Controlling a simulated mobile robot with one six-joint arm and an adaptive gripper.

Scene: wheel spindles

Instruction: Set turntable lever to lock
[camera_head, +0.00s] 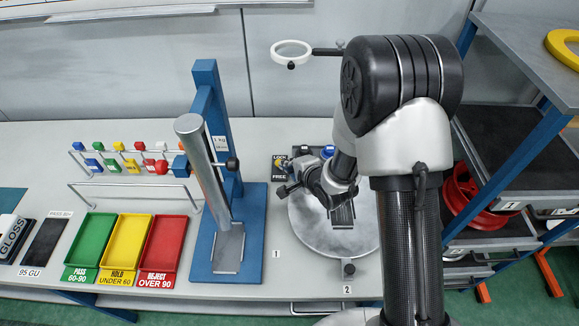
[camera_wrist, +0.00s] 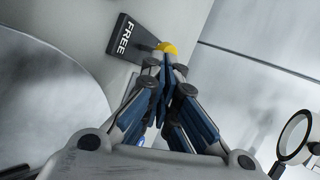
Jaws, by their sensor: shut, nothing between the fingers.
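The turntable (camera_head: 312,232) is a round grey disc on the bench, partly covered by my arm; its edge also shows at the left of the wrist view (camera_wrist: 45,105). A dark label plate (camera_head: 281,163) marked LOCK and FREE stands at its back left. In the wrist view the word FREE shows on the plate (camera_wrist: 122,36). A yellow round knob (camera_wrist: 167,47), apparently the lever's end, sits beside the plate, just beyond my fingertips; the rest of the lever is hidden. My gripper (camera_head: 284,190) is shut and empty, its tips (camera_wrist: 168,66) close to the knob; contact is unclear.
A blue stand with a grey cylinder (camera_head: 205,165) rises left of the turntable. Green, yellow and red trays (camera_head: 128,247) lie further left. A ring magnifier (camera_head: 291,50) hangs behind. A shelf with a red wheel (camera_head: 465,198) stands at right.

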